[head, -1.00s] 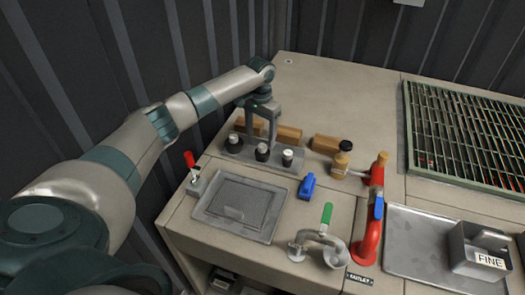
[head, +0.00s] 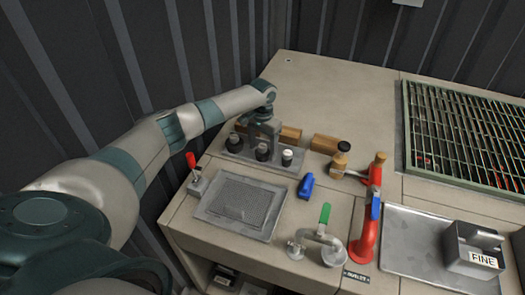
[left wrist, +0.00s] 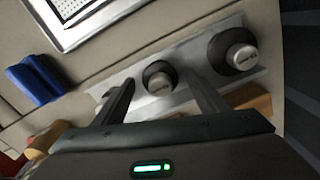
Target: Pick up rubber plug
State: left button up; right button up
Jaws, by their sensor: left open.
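Three dark plugs with paler round tops stand in a row in a grey metal holder (head: 240,156): a left plug (head: 234,140), a middle plug (head: 262,152) and a right plug (head: 287,157). My left gripper (head: 264,138) is over the row, close above the middle plug. In the left wrist view, my left gripper (left wrist: 158,78) is open. One plug (left wrist: 158,79) shows between its fingertips, and another plug (left wrist: 232,50) stands outside the fingers. I cannot tell whether the fingers touch the plug. The third plug is not seen there.
Wooden blocks (head: 291,135) lie behind the holder. A blue piece (head: 306,186) lies at the front right. A perforated tray (head: 240,205), a red-handled lever (head: 190,160), red pipework (head: 366,240) and a green-handled valve (head: 326,213) are nearby. The back of the bench is clear.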

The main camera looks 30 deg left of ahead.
aim_at(264, 145)
pick_arm(q)
jog(key=shift+f, duration=0.4)
pick_arm(e)
jog(key=shift+r, duration=0.1)
jog(key=shift+d, duration=0.1)
pick_arm(q)
jog(key=c, duration=1.2)
jog(key=shift+r, duration=0.15)
